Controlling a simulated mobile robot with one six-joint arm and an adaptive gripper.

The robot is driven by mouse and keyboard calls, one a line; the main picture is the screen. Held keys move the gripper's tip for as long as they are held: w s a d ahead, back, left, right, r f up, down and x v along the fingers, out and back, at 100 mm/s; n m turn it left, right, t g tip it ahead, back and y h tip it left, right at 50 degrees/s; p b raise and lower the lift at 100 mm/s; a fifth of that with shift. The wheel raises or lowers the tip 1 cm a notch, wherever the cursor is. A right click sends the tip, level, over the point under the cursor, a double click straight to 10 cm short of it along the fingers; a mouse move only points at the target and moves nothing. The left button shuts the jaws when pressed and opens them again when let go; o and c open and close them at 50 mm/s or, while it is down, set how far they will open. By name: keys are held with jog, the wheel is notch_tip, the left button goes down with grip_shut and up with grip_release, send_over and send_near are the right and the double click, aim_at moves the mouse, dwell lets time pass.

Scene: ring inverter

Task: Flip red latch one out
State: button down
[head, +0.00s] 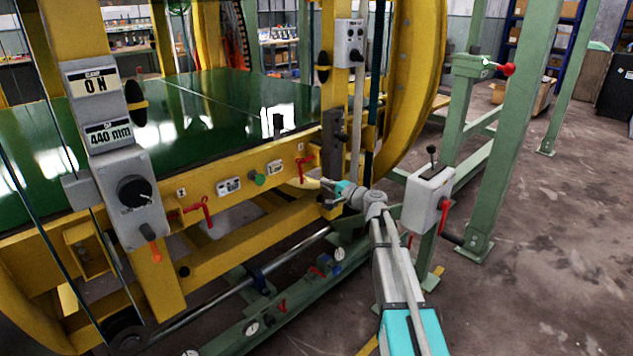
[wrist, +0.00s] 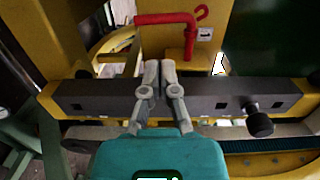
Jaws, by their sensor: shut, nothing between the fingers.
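A red latch (head: 305,167) sits on the yellow front beam of the machine, near its right end. In the wrist view this red latch (wrist: 165,18) is a bent bar, with a long arm across the top and a leg going down at right. My gripper (wrist: 160,66) is shut and empty, its fingertips just below the long arm in the picture; contact cannot be told. In the head view my gripper (head: 324,182) is close to the latch, slightly below and right. A second red latch (head: 200,209) is further left on the beam.
A dark bar (wrist: 215,98) with knobs crosses the wrist view behind my fingers. A grey control box (head: 134,194) hangs at left. A grey lever box (head: 428,198) and green posts (head: 520,120) stand right of my arm. Open floor (head: 560,250) lies at right.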

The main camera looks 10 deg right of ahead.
jog(key=shift+v, duration=1.25)
jog(key=s+a+f+n+g+h, duration=0.2)
jog(key=s+a+f+n+g, duration=0.15)
jog(key=s+f, duration=0.35)
jog(key=s+a+f+n+g+h, duration=0.1)
jog(key=s+a+f+n+g, duration=0.25)
jog(key=s, duration=0.55)
jog(key=s+d+f+n+g+h, duration=0.1)
jog(key=s+d+f+g+h, duration=0.3)
jog(key=s, duration=0.6)
jog(key=s+d+f+n+g+h, duration=0.1)
jog(key=s+d+f+g+h, duration=0.3)
jog(key=s, duration=0.5)
notch_tip(320, 180, up, 32)
jog(key=d+t+p, duration=0.1)
jog(key=p, duration=3)
jog(key=shift+h+p, duration=0.35)
jog(key=shift+h, duration=0.05)
jog(key=shift+f, duration=0.15)
